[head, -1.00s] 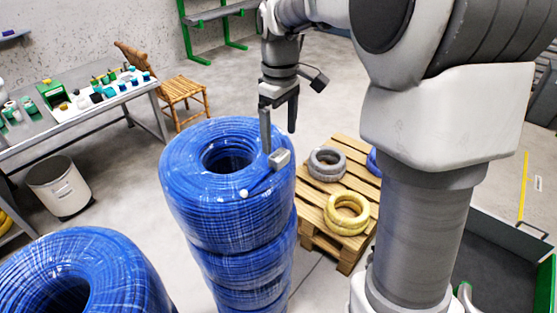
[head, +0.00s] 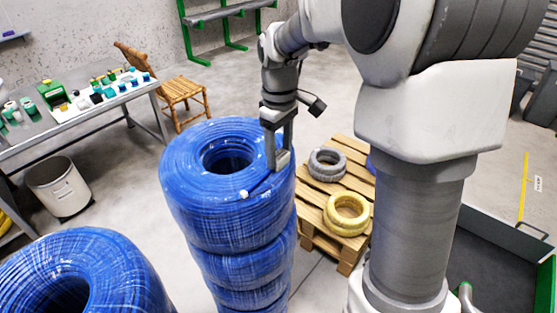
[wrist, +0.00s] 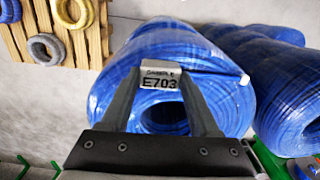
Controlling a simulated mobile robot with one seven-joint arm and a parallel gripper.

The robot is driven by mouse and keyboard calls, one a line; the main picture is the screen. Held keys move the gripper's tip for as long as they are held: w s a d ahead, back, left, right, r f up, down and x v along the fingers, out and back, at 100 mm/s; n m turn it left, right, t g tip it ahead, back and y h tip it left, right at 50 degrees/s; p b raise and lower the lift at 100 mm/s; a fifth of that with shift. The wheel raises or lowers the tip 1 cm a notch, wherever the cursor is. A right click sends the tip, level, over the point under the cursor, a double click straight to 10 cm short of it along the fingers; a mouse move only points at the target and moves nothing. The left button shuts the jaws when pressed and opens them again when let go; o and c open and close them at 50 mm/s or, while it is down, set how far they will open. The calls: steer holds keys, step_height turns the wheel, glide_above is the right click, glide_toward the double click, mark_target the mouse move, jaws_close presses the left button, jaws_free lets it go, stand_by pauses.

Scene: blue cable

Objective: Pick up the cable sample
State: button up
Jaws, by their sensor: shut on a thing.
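The cable sample (head: 283,159) is a small grey-white block with a short blue cable and a white end. It is at the top right of the tall stack of blue cable coils (head: 205,178). In the wrist view the sample's label (wrist: 160,84) reads E703, and its cable runs to the right. My gripper (head: 278,157) points down with its fingers on both sides of the block, shut on it. In the wrist view my gripper (wrist: 160,76) has the block between its fingertips. Whether the sample still touches the coil is unclear.
A second blue coil stack (head: 110,265) stands at the lower left. A wooden pallet (head: 345,170) with a grey coil (head: 328,163) and a yellow coil (head: 347,214) lies to the right. A table with bottles, a wooden chair (head: 180,90) and a white bin (head: 58,187) are at the left.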

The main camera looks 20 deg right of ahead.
steer(key=c, duration=0.3)
steer(key=shift+r, duration=0.15)
